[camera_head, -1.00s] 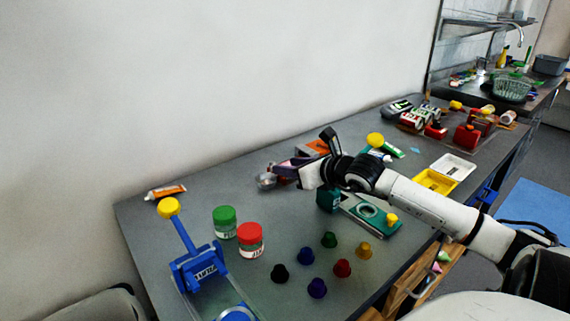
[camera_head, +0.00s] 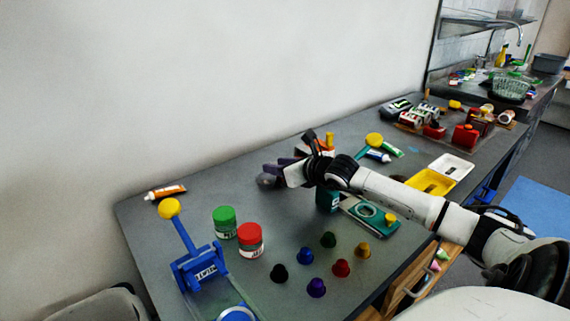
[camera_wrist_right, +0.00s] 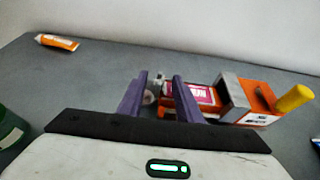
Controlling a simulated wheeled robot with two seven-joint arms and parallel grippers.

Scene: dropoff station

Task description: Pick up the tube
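An orange and white tube (camera_head: 166,192) lies flat on the grey table near its far left edge, by the wall. It also shows in the right wrist view (camera_wrist_right: 57,42), at the upper left. My right gripper (camera_head: 270,174) is over the back middle of the table, well to the right of that tube. Its two purple fingers (camera_wrist_right: 160,92) are apart, with no tube between them. A blue and white tube (camera_head: 378,156) and a green and white tube (camera_head: 391,149) lie farther right, behind my right arm. My left gripper is not in view.
An orange and grey device with a yellow knob (camera_wrist_right: 260,100) stands right of my fingers. Green-lidded (camera_head: 224,222) and red-lidded (camera_head: 249,240) jars, a blue lever press (camera_head: 198,266) and several coloured knobs stand in front. The table between the orange tube and my gripper is clear.

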